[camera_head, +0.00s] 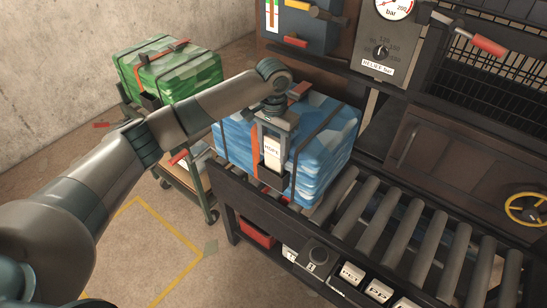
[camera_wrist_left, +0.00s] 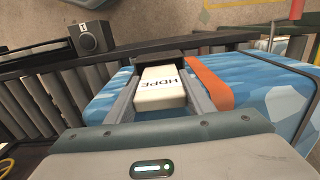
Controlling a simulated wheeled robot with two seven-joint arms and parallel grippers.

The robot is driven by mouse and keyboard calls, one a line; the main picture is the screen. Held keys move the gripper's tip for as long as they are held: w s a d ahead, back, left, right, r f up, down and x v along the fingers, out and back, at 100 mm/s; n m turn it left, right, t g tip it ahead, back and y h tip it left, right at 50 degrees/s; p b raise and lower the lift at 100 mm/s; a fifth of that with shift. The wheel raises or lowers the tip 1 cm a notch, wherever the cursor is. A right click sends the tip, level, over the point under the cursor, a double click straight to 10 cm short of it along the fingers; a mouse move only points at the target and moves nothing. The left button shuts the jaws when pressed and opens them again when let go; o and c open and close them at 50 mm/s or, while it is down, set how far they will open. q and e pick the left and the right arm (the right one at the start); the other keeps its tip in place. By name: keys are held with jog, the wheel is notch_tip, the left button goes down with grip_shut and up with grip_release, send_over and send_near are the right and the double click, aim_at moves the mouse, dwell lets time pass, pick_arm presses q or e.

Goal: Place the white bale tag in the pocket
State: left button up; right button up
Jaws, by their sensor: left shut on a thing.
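The white bale tag (camera_head: 271,150), printed HDPE, is upright at the near face of the blue bale (camera_head: 325,145). My left gripper (camera_head: 271,166) points down there and is shut on the tag. In the left wrist view the tag (camera_wrist_left: 161,86) lies between the two fingers of the gripper (camera_wrist_left: 161,96). A dark piece (camera_wrist_left: 158,59), perhaps the pocket, is at the tag's far end. I cannot tell whether the tag's end is inside it. An orange strap (camera_wrist_left: 209,82) runs beside the fingers. My right gripper is not in view.
The blue bale sits on a roller conveyor (camera_head: 390,225). Labelled tags, including PET (camera_head: 350,273) and PP (camera_head: 379,291), stand along its front edge. A green bale (camera_head: 170,72) is on a cart at the left. A red bin (camera_head: 256,232) is below the conveyor.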

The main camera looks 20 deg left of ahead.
aim_at(274, 138)
pick_arm(q)
jog(key=shift+f, duration=0.1)
jog(key=shift+f+p, duration=0.55)
jog(key=shift+f, duration=1.25)
jog(key=shift+f, duration=0.1)
jog(key=o, duration=1.1)
jog(key=shift+c, duration=0.2)
jog(key=shift+r, duration=0.5)
notch_tip(274, 138, up, 10)
jog(key=b, duration=0.3)
jog(key=shift+b, duration=0.3)
jog(key=shift+r, duration=0.6)
